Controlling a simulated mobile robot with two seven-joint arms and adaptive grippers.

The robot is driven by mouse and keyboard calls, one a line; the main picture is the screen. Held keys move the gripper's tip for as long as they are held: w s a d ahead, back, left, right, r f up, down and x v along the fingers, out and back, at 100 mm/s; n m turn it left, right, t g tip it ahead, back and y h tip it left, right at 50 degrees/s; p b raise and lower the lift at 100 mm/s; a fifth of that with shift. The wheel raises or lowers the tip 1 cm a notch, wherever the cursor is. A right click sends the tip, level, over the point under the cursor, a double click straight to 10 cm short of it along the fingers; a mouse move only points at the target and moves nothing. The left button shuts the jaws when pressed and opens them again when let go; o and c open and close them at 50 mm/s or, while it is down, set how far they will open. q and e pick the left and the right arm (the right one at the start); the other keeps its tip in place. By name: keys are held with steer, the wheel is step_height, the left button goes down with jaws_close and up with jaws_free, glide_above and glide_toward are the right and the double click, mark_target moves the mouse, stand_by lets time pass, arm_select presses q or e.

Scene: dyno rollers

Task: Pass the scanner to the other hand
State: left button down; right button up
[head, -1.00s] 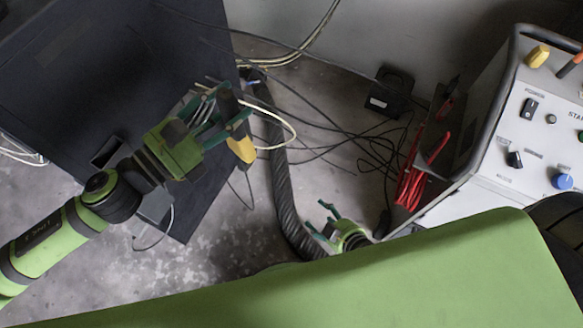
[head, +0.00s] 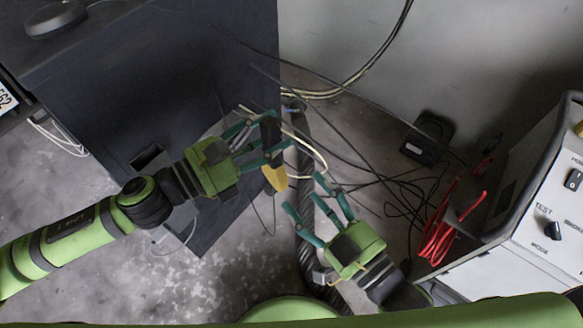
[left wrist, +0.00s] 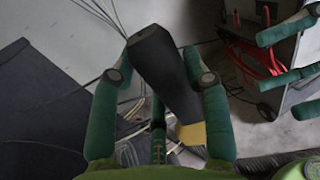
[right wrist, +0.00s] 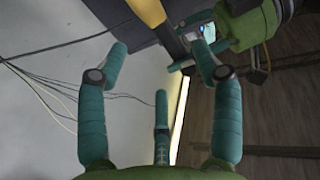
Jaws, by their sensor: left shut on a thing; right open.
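The scanner (head: 270,135) has a dark body and a yellow end (head: 275,178). My left gripper (head: 276,127) is shut on the dark body, and the yellow end hangs below its fingers in the head view. In the left wrist view the dark body (left wrist: 158,62) lies between the fingers, yellow end (left wrist: 192,134) lower right. My right gripper (head: 306,194) is open and empty, just below and right of the scanner, apart from it. In the right wrist view the yellow part (right wrist: 150,11) shows at the top, beyond the open fingers.
A dark cabinet (head: 130,90) stands behind my left gripper. A white control console (head: 530,230) with red cables (head: 437,235) is at right. A thick black hose (head: 304,240) and thin cables lie on the floor below the grippers. A small black box (head: 428,138) sits by the wall.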

mark_target(281, 162)
steer(key=x, duration=0.9)
steer(key=shift+w+a, duration=0.2)
steer(key=shift+w, duration=0.2)
jaws_close()
arm_select(q)
steer(key=c, duration=0.5)
jaws_free()
steer(key=shift+c, duration=0.2)
arm_select(e)
steer(key=shift+r, duration=0.15)
